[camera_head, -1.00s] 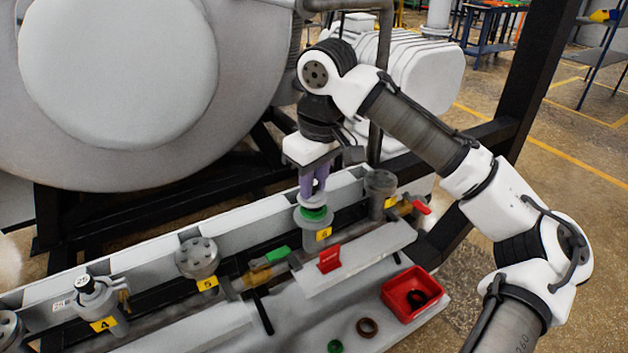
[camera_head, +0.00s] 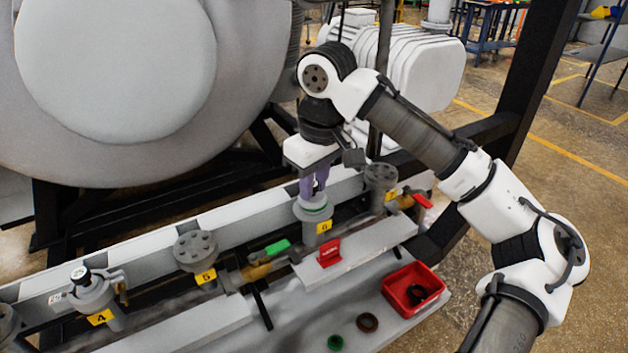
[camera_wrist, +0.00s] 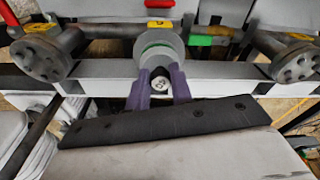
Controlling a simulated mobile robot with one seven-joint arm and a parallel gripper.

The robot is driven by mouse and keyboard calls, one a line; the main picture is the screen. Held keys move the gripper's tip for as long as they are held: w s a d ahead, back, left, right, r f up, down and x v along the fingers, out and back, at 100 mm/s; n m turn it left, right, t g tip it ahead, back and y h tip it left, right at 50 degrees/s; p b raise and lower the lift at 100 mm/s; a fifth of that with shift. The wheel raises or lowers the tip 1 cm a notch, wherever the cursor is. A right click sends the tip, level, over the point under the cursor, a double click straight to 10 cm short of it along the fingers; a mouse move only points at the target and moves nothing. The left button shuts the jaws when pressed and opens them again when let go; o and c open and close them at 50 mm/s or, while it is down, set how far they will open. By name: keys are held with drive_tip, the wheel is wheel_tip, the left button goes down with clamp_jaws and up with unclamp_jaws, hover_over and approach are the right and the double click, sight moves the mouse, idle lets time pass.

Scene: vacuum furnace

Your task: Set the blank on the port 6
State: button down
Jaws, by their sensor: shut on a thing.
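Port 6 (camera_head: 317,232) is an upright grey pipe stub with a yellow "6" label. A green seal ring lies at its top, and only a thin green line of it shows. The blank (camera_head: 311,203), a light grey round disc, sits level over the port, on or very close to the ring. My gripper (camera_head: 313,190) has its purple fingers shut on the blank's upper part. In the wrist view, the two fingers close around a small round knob, with the blank (camera_wrist: 160,42) and some green beyond them.
Port 5 (camera_head: 196,250) and another bolted flange (camera_head: 381,178) flank port 6. A red bin (camera_head: 412,288) with dark rings stands in front. A brown ring (camera_head: 367,322) and a green ring (camera_head: 335,342) lie loose.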

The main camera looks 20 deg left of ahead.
drive_tip(key=c, duration=1.1)
unclamp_jaws()
drive_tip(key=shift+c, duration=0.2)
wheel_tip(320, 180, up, 14)
drive_tip(key=d, duration=0.1)
drive_tip(key=shift+s+d+f, duration=0.15)
drive_tip(key=shift+s+d, duration=0.1)
drive_tip(key=shift+s, duration=0.05)
